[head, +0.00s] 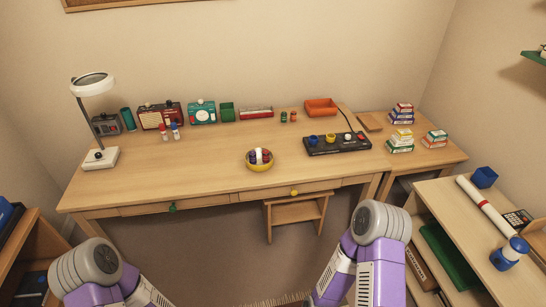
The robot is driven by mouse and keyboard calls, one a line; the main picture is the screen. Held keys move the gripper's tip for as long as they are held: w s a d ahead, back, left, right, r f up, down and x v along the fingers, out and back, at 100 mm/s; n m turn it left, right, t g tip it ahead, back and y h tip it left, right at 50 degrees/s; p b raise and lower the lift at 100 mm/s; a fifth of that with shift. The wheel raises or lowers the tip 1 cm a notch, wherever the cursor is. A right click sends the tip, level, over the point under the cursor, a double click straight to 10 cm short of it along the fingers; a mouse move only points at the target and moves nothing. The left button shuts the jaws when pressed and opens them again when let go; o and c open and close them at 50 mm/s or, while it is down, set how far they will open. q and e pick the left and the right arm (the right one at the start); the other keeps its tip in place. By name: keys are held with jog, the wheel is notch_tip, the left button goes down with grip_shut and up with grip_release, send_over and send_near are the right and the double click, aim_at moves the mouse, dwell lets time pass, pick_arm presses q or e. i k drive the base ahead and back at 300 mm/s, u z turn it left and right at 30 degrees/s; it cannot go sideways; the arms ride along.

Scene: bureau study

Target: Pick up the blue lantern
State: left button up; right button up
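My two arms show at the bottom of the head view as purple links with rounded grey joints. No gripper fingers show for either arm. Nothing of mine touches the blue item; my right arm is to its left, apart from it.
On the cabinet are a blue cube (484,177), a long white roll (486,207) and a calculator (518,219). The wooden desk (210,170) holds a lamp (101,157), radios, a yellow bowl (260,166) and a black control panel (337,144). A stool (296,209) stands below it.

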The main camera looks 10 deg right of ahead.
aim_at(510, 255)
jog(key=z, duration=1.65)
jog(key=i, duration=1.2)
jog(key=z, duration=0.7)
jog(key=i, duration=0.85)
jog(key=z, duration=0.1)
